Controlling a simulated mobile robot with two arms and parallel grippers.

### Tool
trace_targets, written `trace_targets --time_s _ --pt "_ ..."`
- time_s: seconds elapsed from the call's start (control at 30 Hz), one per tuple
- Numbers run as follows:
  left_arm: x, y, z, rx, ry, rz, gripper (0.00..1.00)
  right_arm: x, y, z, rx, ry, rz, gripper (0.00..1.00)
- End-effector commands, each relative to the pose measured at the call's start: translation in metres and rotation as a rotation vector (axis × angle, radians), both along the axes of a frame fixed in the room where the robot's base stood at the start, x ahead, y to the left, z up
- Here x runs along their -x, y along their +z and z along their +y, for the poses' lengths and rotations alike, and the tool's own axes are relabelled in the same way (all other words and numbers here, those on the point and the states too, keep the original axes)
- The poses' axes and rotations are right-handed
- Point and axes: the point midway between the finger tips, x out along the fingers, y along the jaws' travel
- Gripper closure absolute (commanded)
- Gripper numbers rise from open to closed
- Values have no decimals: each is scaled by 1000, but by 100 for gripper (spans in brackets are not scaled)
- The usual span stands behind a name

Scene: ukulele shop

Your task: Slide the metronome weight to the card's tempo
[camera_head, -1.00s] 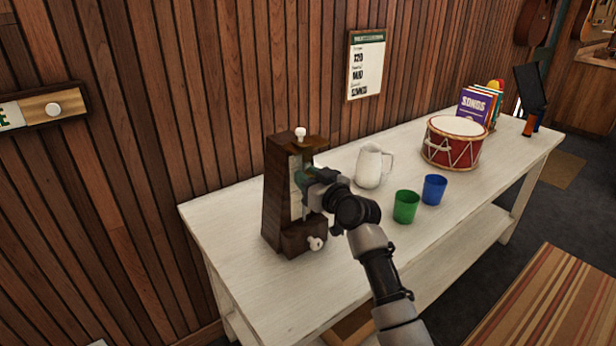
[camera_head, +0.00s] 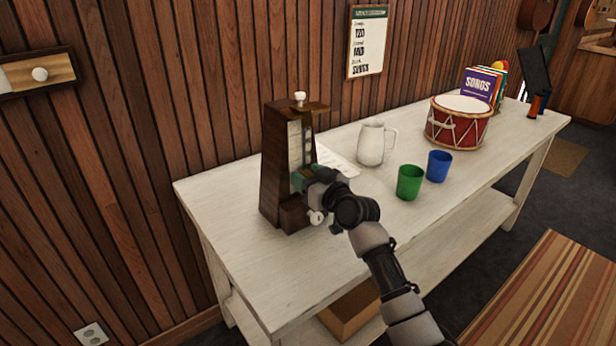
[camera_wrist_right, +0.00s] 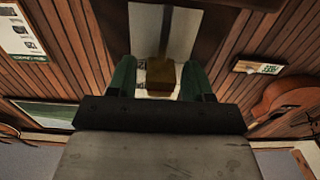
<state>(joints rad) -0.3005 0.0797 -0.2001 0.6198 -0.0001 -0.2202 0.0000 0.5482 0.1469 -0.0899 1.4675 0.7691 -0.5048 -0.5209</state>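The metronome (camera_head: 275,165) is a tall dark wooden case with a pale scale strip on its front, standing upright at the near left of the white table. My right gripper (camera_head: 303,178) is at the lower part of its front, covering some of the strip. In the right wrist view, the green fingers (camera_wrist_right: 158,72) are spread on either side of a small brass-brown weight (camera_wrist_right: 162,77), with visible gaps; contact is not seen. The card (camera_head: 368,42) hangs on the wall behind the table; its top entry looks like 120. My left gripper is out of view.
The white table (camera_head: 245,260) also holds a white jug (camera_head: 371,145), a green cup (camera_head: 409,183), a blue cup (camera_head: 438,166), a red drum (camera_head: 458,124) and songbooks (camera_head: 478,84). A paper sheet (camera_head: 340,160) lies behind the metronome. The table's front left is clear.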

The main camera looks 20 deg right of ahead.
Motion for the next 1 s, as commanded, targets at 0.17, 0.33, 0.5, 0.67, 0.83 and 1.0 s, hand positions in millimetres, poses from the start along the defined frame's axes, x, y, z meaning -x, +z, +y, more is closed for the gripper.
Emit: trace_targets --time_s 0.17,0.33,0.5,0.67,0.83,1.0 --pt "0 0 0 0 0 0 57 0 0 0 0 0 -1 49" --pt "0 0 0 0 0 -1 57 3 0 -1 0 -1 -1 49" --pt "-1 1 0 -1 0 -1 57 22 -1 -9 2 -2 -2 49" --pt "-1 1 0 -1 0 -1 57 52 -1 -19 2 -1 -1 49" --pt "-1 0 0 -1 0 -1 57 80 -1 -29 3 0 0 49" --pt "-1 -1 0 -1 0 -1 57 97 -1 -36 1 -1 0 49"
